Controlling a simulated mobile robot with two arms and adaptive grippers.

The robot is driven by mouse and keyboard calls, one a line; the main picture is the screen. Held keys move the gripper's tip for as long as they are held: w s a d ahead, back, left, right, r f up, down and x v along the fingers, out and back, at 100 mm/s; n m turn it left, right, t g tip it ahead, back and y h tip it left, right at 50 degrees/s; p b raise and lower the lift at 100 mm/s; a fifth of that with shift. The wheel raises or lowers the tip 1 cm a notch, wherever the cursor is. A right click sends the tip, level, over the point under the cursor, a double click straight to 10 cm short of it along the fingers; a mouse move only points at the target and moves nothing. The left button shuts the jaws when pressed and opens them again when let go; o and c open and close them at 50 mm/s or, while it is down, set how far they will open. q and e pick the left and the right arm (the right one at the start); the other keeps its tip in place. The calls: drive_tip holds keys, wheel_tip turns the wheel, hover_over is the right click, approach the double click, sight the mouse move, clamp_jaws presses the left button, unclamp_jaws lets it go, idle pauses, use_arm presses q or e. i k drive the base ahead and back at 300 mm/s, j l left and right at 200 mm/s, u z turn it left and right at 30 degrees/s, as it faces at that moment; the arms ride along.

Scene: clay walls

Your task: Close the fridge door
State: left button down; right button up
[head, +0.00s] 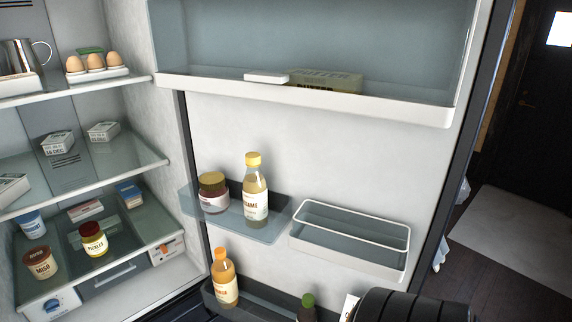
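The fridge door (300,140) stands open in the head view, its inner side facing me and filling the middle of the picture. The open fridge interior (70,190) with its glass shelves shows at the left. The door's outer edge (455,150) runs down the right side. A black rounded part (412,306) at the bottom right, likely of my own arm, overlaps the lower door. No fingers show, and neither gripper can be made out. I cannot tell whether the black part touches the door.
Door bins hold a sesame bottle (256,190), a jar (213,192), an orange-capped bottle (224,280) and a butter box (326,82). An empty bin (350,240) sits beside them. Eggs (96,63) and jars stand on the shelves. Floor with a pale rug (520,235) lies right of the door.

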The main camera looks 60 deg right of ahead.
sight(406, 161)
drive_tip(key=k+l+u, duration=0.1)
drive_tip(key=k+l, duration=0.25)
drive_tip(key=l, duration=0.2)
drive_tip(key=k+l+u, duration=0.1)
drive_tip(key=k+l, duration=0.25)
drive_tip(key=l, duration=0.15)
drive_tip(key=k+l+u, duration=0.1)
drive_tip(key=k+l, duration=0.25)
drive_tip(key=l, duration=0.1)
